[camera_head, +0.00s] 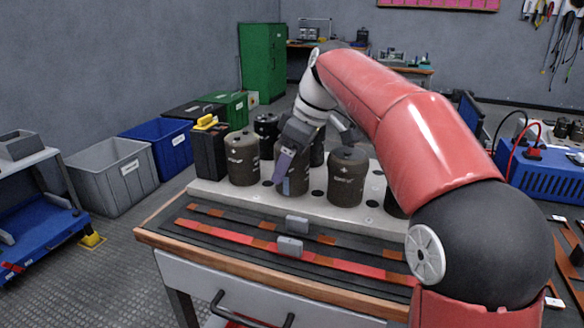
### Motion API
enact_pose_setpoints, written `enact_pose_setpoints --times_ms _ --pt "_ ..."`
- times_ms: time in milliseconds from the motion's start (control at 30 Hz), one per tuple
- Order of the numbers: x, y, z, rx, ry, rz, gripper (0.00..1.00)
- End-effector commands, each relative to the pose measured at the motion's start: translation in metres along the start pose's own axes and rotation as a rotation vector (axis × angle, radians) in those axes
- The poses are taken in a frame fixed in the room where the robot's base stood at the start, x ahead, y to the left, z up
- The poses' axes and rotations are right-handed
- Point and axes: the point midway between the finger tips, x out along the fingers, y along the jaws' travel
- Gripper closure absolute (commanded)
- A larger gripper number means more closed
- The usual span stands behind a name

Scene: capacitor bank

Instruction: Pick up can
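Several dark grey-brown cylindrical cans stand upright on a pale slab with round holes (325,216) on the workbench. One can (242,160) is at the front left, one (347,177) at the front right. A middle can (299,182) stands between them, partly hidden by my gripper (283,172). A back-left can (266,128) and another can (317,150) stand behind. My gripper points down, with one long grey finger in front of the middle can. The other finger is hidden, so I cannot tell whether the gripper touches or holds that can.
A black battery-like box (209,154) with a yellow top stands left of the slab. Flat red strips (330,267) and small grey blocks (290,247) lie along the bench front. A blue device (540,170) with cables is at right. Bins (108,178) stand on the floor at left.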

Motion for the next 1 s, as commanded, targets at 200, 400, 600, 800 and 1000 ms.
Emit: enact_pose_setpoints --times_ms 200,400,600,800,1000 --pt "0.0 0.0 0.0 0.0 0.0 0.0 0.59" --pt "-0.001 0.0 -0.001 -0.001 0.002 0.001 0.78" --pt "-0.003 0.0 -0.002 -0.001 0.002 0.002 0.78" --pt "-0.03 0.0 -0.013 -0.003 0.003 0.004 0.78" --pt "-0.067 0.001 -0.028 -0.003 0.002 0.003 0.78"
